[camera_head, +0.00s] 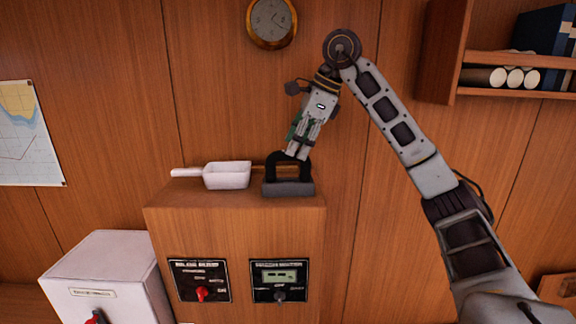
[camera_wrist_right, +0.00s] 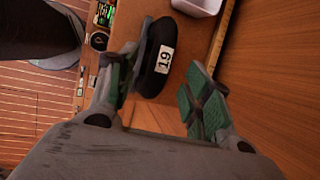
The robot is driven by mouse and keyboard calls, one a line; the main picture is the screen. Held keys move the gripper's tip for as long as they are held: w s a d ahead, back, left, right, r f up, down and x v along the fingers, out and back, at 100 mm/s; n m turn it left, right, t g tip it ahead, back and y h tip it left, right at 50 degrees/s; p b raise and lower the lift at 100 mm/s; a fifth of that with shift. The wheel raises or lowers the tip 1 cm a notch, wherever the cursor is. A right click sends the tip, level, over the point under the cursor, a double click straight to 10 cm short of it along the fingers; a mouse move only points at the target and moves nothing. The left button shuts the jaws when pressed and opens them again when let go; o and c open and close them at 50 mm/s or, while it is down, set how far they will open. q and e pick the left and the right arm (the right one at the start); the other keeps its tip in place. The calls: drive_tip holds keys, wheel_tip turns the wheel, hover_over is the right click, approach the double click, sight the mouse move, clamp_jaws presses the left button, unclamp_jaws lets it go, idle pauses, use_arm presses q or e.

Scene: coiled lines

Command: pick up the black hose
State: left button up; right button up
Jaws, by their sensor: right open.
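A black arched thing (camera_head: 273,167) with a dark grey flat base stands on the wooden cabinet top in the head view. I cannot tell for sure that it is the black hose. In the right wrist view a black rounded thing (camera_wrist_right: 150,80) with a white "19" label lies between and beyond my fingers. My right gripper (camera_head: 297,153) points down at the arch, its tips at its upper part; contact is unclear. It is open in the right wrist view (camera_wrist_right: 160,92), with green pads apart. My left gripper is not in view.
A white scoop (camera_head: 228,175) lies left of the arch on the cabinet (camera_head: 240,222), close to it. The cabinet front has two switch panels. A white box (camera_head: 105,270) stands lower left. The wood wall behind has a clock (camera_head: 271,20) and a shelf (camera_head: 510,92) at upper right.

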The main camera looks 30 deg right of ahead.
sight(290, 157)
drive_tip(key=shift+p+x, duration=0.3)
drive_tip(key=shift+x, duration=2.1)
drive_tip(key=shift+a, duration=0.15)
clamp_jaws()
